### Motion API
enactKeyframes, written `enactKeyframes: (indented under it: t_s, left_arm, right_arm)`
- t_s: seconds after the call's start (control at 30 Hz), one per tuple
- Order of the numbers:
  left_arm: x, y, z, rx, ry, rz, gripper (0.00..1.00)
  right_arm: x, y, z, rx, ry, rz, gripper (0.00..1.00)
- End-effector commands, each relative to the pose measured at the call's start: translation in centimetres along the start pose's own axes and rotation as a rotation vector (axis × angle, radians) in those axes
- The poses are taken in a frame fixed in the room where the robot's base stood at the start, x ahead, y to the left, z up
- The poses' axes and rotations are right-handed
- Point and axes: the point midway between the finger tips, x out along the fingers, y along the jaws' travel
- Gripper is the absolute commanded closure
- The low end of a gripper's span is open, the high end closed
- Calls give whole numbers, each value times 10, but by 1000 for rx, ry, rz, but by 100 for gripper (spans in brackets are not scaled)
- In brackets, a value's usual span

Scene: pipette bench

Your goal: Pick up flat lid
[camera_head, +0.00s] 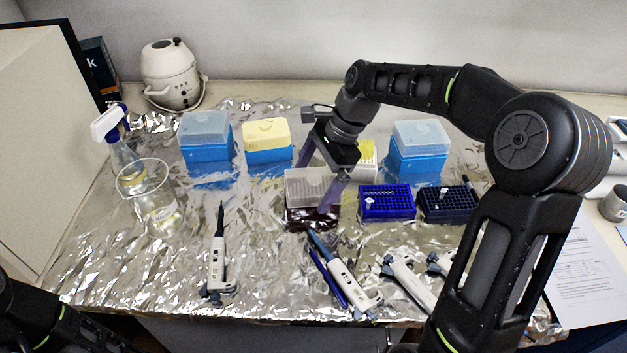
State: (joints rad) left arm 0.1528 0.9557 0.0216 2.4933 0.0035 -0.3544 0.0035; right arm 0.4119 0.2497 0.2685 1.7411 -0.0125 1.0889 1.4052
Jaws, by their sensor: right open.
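A flat, clear lid (307,186) covers a dark red rack (300,217) in the middle of the bench. My right gripper (318,176) is above this rack with its purple fingers pointing down. Its jaws are open, with one finger at the back of the lid and the other in front of the lid's right part. I cannot tell whether the fingers touch the lid. Part of my left arm shows at the lower left corner, but its gripper is out of view.
A blue rack (387,204) and a dark blue rack (449,204) stand right of the lid. Blue tip boxes (207,152) (417,165) and a yellow-lidded box (267,155) stand behind. Pipettes (217,262) lie in front. A glass beaker (158,207) stands left on the foil.

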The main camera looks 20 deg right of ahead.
Motion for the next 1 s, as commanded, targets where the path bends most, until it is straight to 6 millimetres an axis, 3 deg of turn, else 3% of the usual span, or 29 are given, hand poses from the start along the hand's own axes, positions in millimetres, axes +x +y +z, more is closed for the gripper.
enactKeyframes:
  t_s: [0.6,1.0]
  left_arm:
    - [0,0,0,0,0,0,64]
    - [0,0,0,0,0,0,64]
  right_arm:
    - [2,0,0,0,0,0,0]
    - [2,0,0,0,0,0,33]
